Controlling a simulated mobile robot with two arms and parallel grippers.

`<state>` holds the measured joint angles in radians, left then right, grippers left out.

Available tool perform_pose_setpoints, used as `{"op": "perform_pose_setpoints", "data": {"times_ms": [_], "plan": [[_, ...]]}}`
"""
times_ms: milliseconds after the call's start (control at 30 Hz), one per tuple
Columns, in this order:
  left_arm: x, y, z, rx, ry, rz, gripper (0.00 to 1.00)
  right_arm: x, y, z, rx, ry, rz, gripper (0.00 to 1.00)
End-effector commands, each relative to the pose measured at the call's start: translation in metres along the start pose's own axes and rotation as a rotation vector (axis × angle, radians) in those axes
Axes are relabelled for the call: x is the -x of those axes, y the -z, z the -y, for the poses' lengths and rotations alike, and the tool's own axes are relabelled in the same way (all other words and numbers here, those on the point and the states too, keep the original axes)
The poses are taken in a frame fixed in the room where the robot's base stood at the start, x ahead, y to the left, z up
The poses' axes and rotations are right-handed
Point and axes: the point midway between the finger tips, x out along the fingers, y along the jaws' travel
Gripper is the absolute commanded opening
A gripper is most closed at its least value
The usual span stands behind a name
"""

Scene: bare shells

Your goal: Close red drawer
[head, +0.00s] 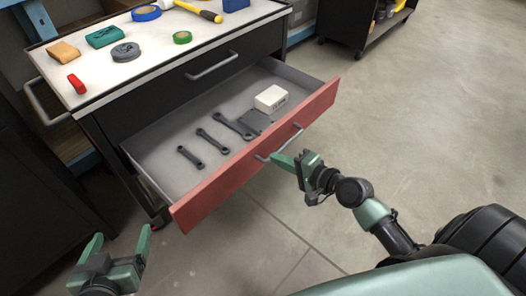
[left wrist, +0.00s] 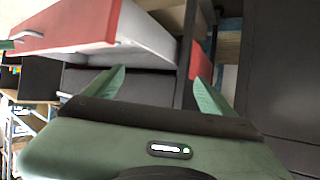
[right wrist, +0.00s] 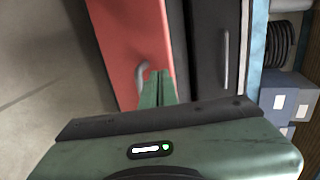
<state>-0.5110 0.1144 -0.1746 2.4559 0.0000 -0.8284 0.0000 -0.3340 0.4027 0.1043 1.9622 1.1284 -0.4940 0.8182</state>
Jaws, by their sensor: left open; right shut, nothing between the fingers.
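The red drawer (head: 245,155) is pulled out of the black tool cabinet (head: 150,100), with its red front facing me. Its grey handle (head: 278,146) is on that front. My right gripper (head: 284,160) is shut and empty, its fingertips at the handle; I cannot tell whether they touch. In the right wrist view the shut fingers (right wrist: 158,88) overlap the handle's end (right wrist: 141,75). My left gripper (head: 118,245) is open and empty, low and left of the drawer front. The left wrist view shows its spread fingers (left wrist: 155,85) below the red front (left wrist: 70,25).
The drawer holds several dark wrenches (head: 213,140) and a white box (head: 271,98). The worktop (head: 90,62) carries tapes, a hammer and small blocks. Another cart (head: 365,28) stands at the back. The floor (head: 430,110) to the right is clear.

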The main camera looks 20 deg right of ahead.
Motion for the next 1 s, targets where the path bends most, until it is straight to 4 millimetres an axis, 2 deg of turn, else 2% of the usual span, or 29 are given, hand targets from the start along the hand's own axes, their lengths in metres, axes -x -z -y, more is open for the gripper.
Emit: {"op": "perform_pose_setpoints", "data": {"times_ms": [33, 100, 300, 500, 800, 933, 1000], "plan": [[-0.003, 0.007, -0.001, 0.000, -0.003, -0.043, 0.85, -0.013, 0.000, -0.001, -0.003, 0.004, 0.000, 0.00], [-0.003, 0.017, -0.003, 0.000, -0.005, -0.091, 0.85, -0.025, 0.000, 0.001, -0.001, 0.004, 0.000, 0.00], [-0.003, 0.036, -0.005, 0.000, -0.011, -0.183, 0.85, -0.049, 0.000, 0.009, 0.001, 0.002, -0.001, 0.00], [-0.002, 0.044, -0.006, 0.001, -0.013, -0.219, 0.85, -0.056, 0.000, 0.011, 0.000, -0.001, -0.001, 0.00], [-0.002, 0.045, -0.006, 0.000, -0.012, -0.219, 0.85, -0.056, 0.000, 0.012, 0.001, -0.001, -0.001, 0.00], [-0.002, 0.042, -0.005, 0.000, -0.012, -0.203, 0.85, -0.059, 0.000, 0.013, 0.001, -0.001, -0.001, 0.00], [-0.002, 0.035, -0.004, 0.001, -0.010, -0.166, 0.85, -0.065, 0.000, 0.016, 0.001, 0.001, 0.000, 0.00]]}}
